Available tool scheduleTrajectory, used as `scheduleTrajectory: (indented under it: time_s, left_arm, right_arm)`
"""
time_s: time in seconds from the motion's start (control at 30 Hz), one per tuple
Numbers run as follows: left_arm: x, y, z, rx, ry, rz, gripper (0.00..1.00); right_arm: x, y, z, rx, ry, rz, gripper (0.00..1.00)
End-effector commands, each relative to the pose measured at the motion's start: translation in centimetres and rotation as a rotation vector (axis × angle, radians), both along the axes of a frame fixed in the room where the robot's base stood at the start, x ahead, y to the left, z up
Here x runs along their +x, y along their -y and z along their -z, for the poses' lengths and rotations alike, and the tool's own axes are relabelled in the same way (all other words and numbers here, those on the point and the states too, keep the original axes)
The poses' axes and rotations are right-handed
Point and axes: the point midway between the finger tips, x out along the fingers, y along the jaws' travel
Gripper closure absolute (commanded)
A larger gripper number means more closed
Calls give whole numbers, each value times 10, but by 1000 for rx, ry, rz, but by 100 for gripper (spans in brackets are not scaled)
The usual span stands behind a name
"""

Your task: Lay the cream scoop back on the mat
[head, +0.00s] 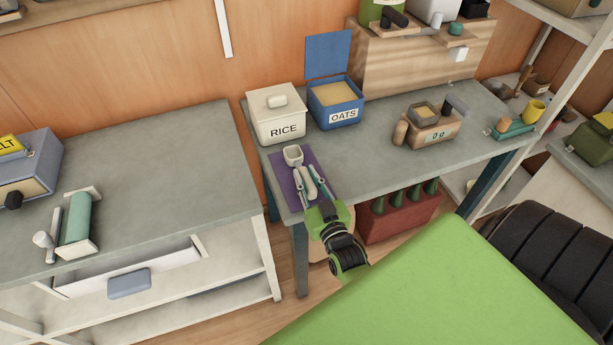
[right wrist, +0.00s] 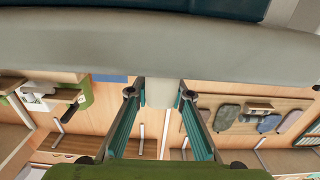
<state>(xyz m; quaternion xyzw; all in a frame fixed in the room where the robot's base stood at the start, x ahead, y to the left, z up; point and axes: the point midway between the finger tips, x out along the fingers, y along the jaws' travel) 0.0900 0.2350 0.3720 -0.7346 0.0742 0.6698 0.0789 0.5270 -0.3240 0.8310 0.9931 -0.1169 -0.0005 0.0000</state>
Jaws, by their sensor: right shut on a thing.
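The cream scoop (head: 292,155) shows in the head view over the purple mat (head: 283,189), its bowl towards the rice box and its handle towards me. My right gripper (head: 310,184) is shut on the scoop's handle, one finger on each side. I cannot tell whether the scoop touches the mat. In the right wrist view the two teal fingers (right wrist: 159,94) stand apart with a pale piece, likely the handle, between their tips. The mat is partly hidden by the scoop and gripper. My left gripper is not in view.
A cream RICE box (head: 276,117) and an open blue OATS box (head: 336,105) stand just behind the mat. The table is clear between mat and scale. A red crate with bottles (head: 398,219) is below.

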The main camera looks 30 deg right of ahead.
Motion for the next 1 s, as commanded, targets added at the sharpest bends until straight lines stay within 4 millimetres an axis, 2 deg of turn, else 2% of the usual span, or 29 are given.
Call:
scheduleTrajectory:
  time_s: [0.23,0.27,0.3,0.33,0.83,1.0]
  left_arm:
    - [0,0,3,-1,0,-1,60]
    - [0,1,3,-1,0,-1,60]
    - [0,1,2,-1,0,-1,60]
    - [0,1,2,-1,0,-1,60]
    - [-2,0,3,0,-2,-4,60]
    - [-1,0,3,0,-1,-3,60]
  right_arm:
    - [0,0,4,0,1,0,100]
    - [0,0,3,0,1,0,72]
    - [0,0,3,0,1,0,62]
    - [0,0,3,0,1,0,60]
    - [-2,0,4,0,-1,0,60]
    - [-20,-5,5,1,-3,0,60]
